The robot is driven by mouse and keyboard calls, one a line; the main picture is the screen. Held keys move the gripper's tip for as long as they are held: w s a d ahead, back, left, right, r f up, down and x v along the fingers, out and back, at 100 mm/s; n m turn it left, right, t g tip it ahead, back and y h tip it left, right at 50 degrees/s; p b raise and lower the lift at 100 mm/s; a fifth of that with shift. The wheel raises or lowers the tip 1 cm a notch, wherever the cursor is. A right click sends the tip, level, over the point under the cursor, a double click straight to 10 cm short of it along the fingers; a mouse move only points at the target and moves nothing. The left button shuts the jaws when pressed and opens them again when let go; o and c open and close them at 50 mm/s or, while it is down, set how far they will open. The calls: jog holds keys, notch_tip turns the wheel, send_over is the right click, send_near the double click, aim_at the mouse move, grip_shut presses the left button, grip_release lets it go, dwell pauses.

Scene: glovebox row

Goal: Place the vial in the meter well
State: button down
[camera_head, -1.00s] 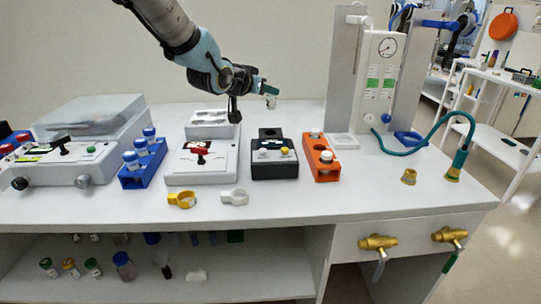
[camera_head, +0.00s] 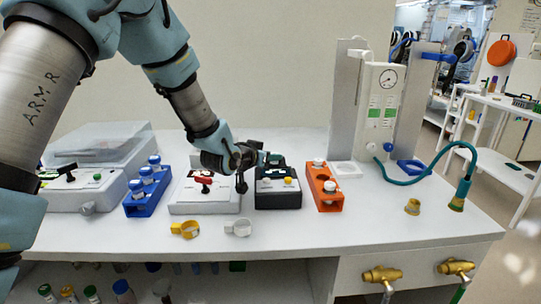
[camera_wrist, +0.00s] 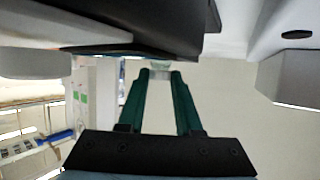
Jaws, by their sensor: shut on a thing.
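The meter is a black box (camera_head: 278,201) with a yellow button on its front, on the bench between a white device and an orange rack. My gripper (camera_head: 272,160), with dark green fingers, is low over the back part of the meter's top, where the well is. In the wrist view my fingers (camera_wrist: 160,72) are closed on the vial (camera_wrist: 160,64), a small pale clear piece at their tips. The meter's dark body (camera_wrist: 150,25) is right beside the vial there. My gripper hides the well and vial in the head view, so I cannot tell how deep the vial sits.
The orange rack (camera_head: 325,196) with white-capped vials is close right of the meter. A white device with a red lever (camera_head: 204,184) is close left. A blue rack (camera_head: 147,200) stands farther left. The gauge panel (camera_head: 380,110) stands behind right.

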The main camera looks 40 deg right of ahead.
jog(key=shift+f, duration=0.1)
jog(key=shift+f+b, duration=0.15)
jog(key=shift+b, duration=0.15)
jog(key=c, duration=0.6)
grip_release()
jog(key=shift+r, duration=0.2)
jog(key=shift+r+p, duration=0.2)
jog(key=shift+p, duration=0.25)
jog(key=b+v, duration=0.3)
jog(key=v, duration=0.9)
jog(key=shift+f, duration=0.15)
